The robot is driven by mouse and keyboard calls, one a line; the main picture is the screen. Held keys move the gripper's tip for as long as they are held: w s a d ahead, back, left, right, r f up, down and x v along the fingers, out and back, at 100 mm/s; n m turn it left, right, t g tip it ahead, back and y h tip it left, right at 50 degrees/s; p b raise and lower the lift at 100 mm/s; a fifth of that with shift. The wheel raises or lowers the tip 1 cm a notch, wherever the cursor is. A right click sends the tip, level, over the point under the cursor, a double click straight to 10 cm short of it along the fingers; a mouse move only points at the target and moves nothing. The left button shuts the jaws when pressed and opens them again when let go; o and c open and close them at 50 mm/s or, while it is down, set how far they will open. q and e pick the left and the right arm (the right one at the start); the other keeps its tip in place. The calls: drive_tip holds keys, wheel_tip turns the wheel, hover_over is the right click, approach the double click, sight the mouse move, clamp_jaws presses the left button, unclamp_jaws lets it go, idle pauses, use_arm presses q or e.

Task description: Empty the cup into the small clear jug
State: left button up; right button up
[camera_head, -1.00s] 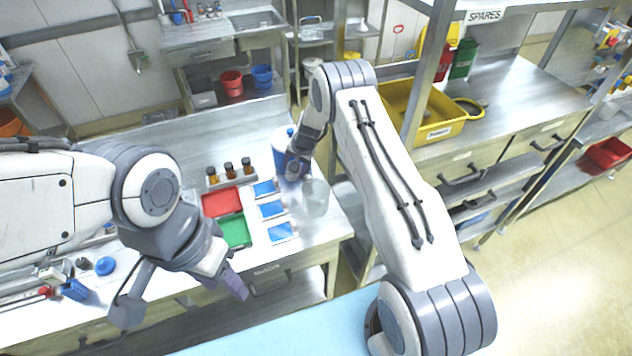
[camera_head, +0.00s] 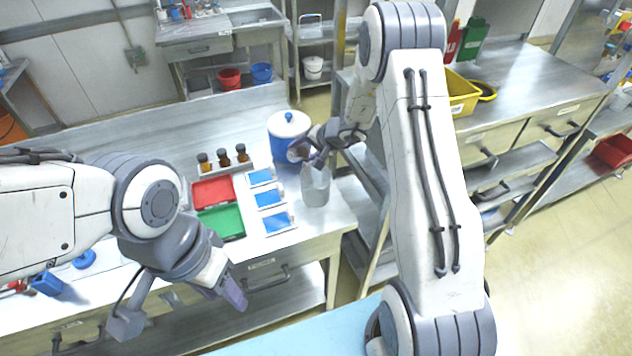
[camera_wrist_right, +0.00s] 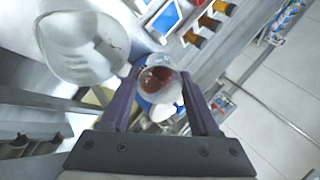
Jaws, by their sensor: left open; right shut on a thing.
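The small clear jug (camera_head: 315,188) stands on the metal bench near its right corner. In the right wrist view the jug (camera_wrist_right: 82,48) is at upper left, close beside the cup. My right gripper (camera_wrist_right: 165,95) is shut on the small clear cup (camera_wrist_right: 160,82), which holds dark reddish-brown liquid. In the head view my right gripper (camera_head: 310,155) is just above and behind the jug, and the cup is too small to make out. I cannot tell how far the cup is tilted. My left gripper (camera_head: 233,290) is open and empty at the bench's front edge.
A blue jar with a white lid (camera_head: 284,150) stands behind the jug. Brown bottles in a rack (camera_head: 224,160), a red tray (camera_head: 212,190), a green tray (camera_head: 222,222) and blue-topped pads (camera_head: 270,197) lie to the left.

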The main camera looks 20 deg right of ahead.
drive_tip(key=shift+f+b, duration=0.3)
drive_tip(key=shift+b, duration=0.1)
drive_tip(key=shift+s+d+r+t+y+b, duration=0.15)
drive_tip(key=shift+t+y+b, duration=0.25)
drive_tip(key=shift+t+b, duration=0.45)
drive_tip(key=shift+r+t+y+b, duration=0.15)
drive_tip(key=shift+t+y+b, duration=0.2)
drive_tip(key=shift+b, duration=0.15)
drive_tip(key=shift+r, duration=0.15)
use_arm(q)
wheel_tip(320, 180, down, 4)
drive_tip(key=shift+f, duration=0.2)
use_arm(e)
drive_tip(key=shift+s, duration=0.1)
use_arm(q)
drive_tip(key=shift+f, duration=0.15)
use_arm(e)
drive_tip(key=shift+t, duration=0.4)
use_arm(q)
drive_tip(key=shift+f+b, duration=0.3)
drive_tip(key=shift+b, duration=0.2)
use_arm(e)
drive_tip(key=shift+f+y, duration=0.2)
drive_tip(key=shift+y, duration=0.05)
use_arm(q)
drive_tip(key=shift+f+b, duration=0.55)
use_arm(e)
drive_tip(key=shift+s+d+f+t+y, duration=0.15)
drive_tip(key=shift+f+t+y, duration=0.2)
drive_tip(key=shift+t, duration=0.25)
